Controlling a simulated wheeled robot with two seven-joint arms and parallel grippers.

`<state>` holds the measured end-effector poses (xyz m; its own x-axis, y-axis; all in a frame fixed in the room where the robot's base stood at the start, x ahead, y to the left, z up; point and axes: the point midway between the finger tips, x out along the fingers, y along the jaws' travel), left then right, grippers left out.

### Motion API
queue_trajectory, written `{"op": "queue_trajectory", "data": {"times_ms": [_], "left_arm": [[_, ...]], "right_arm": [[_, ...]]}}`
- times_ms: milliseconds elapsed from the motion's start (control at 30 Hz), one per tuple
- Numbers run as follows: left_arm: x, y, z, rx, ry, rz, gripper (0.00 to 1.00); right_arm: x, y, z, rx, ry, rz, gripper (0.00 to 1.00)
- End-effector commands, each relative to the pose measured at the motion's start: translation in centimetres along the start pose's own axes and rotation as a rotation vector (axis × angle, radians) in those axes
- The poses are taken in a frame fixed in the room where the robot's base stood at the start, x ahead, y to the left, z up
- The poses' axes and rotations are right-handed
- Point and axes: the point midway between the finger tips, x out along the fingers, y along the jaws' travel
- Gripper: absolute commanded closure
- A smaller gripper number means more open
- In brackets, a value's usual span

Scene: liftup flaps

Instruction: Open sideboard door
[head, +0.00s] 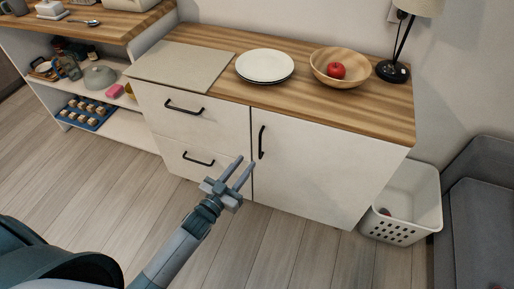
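The sideboard (340,122) is white with a wooden top and stands ahead of me. Its door (305,165) is the right front panel and is shut. A black vertical bar handle (262,142) sits near the door's left edge. Two drawers with black handles are to its left, and both are shut. My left gripper (245,168) is in front of the sideboard, just below and left of the door handle. Its two fingers are apart with nothing visible between them. The gap between fingers and handle is hard to judge. My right gripper is not in view.
White plates (265,66), a wooden bowl (322,66) with a red apple (336,71) and a black lamp (393,70) stand on the sideboard. A white basket (405,205) stands at its right, beside a grey sofa (480,215). Open shelves are at left. The wooden floor in front is clear.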

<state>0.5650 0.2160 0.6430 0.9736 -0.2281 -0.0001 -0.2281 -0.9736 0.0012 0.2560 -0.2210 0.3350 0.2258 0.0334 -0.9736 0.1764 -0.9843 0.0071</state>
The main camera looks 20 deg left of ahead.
Motion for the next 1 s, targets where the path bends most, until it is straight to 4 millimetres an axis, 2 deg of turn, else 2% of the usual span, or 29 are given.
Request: {"op": "queue_trajectory", "data": {"times_ms": [100,300,500,667,967,1000], "left_arm": [[2.3,0.1,-0.1,-0.001,0.003,0.001,0.73],[5.6,0.0,-0.1,0.000,0.001,0.000,0.73],[7.9,0.1,0.0,-0.001,0.000,0.000,0.73],[8.7,0.1,0.0,-0.001,0.001,0.001,0.73],[8.7,0.1,0.0,-0.001,0.000,0.001,0.73],[8.7,0.1,0.0,-0.001,0.000,0.001,0.80]], "right_arm": [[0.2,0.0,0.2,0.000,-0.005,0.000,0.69],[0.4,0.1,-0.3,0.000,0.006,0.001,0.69],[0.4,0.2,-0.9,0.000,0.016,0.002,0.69],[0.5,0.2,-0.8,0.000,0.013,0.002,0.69],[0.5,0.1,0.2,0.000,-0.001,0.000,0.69],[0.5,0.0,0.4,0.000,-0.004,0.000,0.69]]}}
